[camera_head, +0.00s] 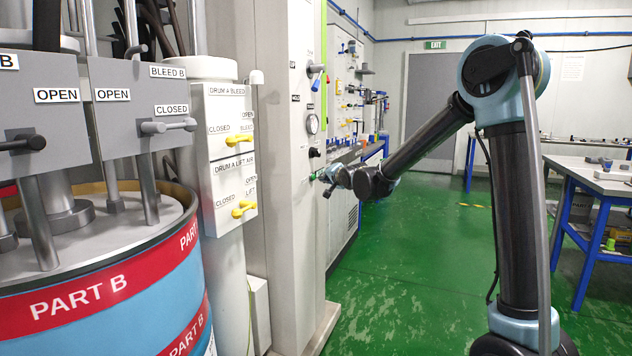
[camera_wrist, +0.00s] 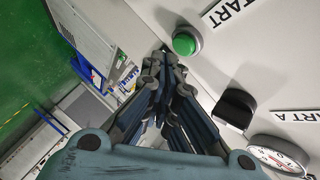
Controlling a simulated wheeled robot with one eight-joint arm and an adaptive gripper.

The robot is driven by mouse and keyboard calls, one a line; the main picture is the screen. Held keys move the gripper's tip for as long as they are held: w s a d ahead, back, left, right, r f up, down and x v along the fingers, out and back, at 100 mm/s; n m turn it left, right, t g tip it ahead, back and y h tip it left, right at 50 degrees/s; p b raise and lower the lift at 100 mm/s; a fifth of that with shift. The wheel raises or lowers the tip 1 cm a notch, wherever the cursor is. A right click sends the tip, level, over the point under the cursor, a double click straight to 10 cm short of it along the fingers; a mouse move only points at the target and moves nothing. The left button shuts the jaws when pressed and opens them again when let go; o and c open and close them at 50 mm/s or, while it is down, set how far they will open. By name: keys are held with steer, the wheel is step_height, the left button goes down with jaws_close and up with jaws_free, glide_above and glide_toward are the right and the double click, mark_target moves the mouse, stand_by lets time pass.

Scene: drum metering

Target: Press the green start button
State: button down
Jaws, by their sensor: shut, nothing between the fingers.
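The green start button (camera_wrist: 187,43), with a light grey collar, sits on the pale panel beside a START label (camera_wrist: 232,10) in the wrist view. My gripper (camera_wrist: 164,54) is shut and empty. Its fingertips are just left of and slightly below the button in that view, close to it. I cannot tell whether they touch it. In the head view my gripper (camera_head: 329,178) is at the front of the pale column (camera_head: 290,215), at the button's height.
A black knob (camera_wrist: 235,108) and a round gauge (camera_wrist: 278,155) are on the same panel. Yellow valve handles (camera_head: 243,209) and a PART B drum (camera_head: 110,290) stand to the left. A blue-legged bench (camera_head: 590,195) is at the right. The green floor (camera_head: 430,260) between is mostly clear.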

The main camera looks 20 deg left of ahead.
steer(key=shift+s+d, duration=0.2)
steer(key=shift+d, duration=2.25)
steer(key=shift+d, duration=0.1)
steer(key=s+d+f+n+g+h, duration=0.15)
steer(key=s+d, duration=0.25)
steer(key=d, duration=0.6)
steer(key=s+d+f+g+h, duration=0.1)
steer(key=s+d+f+h, duration=0.3)
steer(key=d, duration=0.7)
steer(key=s+d+n+g+h, duration=0.1)
steer(key=s+d, duration=0.4)
steer(key=d, duration=0.5)
steer(key=s+d+f+g+h, duration=0.1)
steer(key=s+d+f+g, duration=0.1)
steer(key=s+d+f, duration=0.3)
steer(key=s+d+f+g+h, duration=0.1)
steer(key=s+d+f, duration=0.3)
steer(key=s, duration=1)
steer(key=s+d+f+n+g+h, duration=0.1)
steer(key=s+d+f+g, duration=0.2)
steer(key=s+d, duration=0.7)
step_height(320, 180, down, 3)
steer(key=shift+r+h, duration=0.15)
steer(key=shift+h, duration=0.2)
steer(key=shift+w, duration=0.1)
steer(key=shift+w+f, duration=0.2)
steer(key=shift+w, duration=0.25)
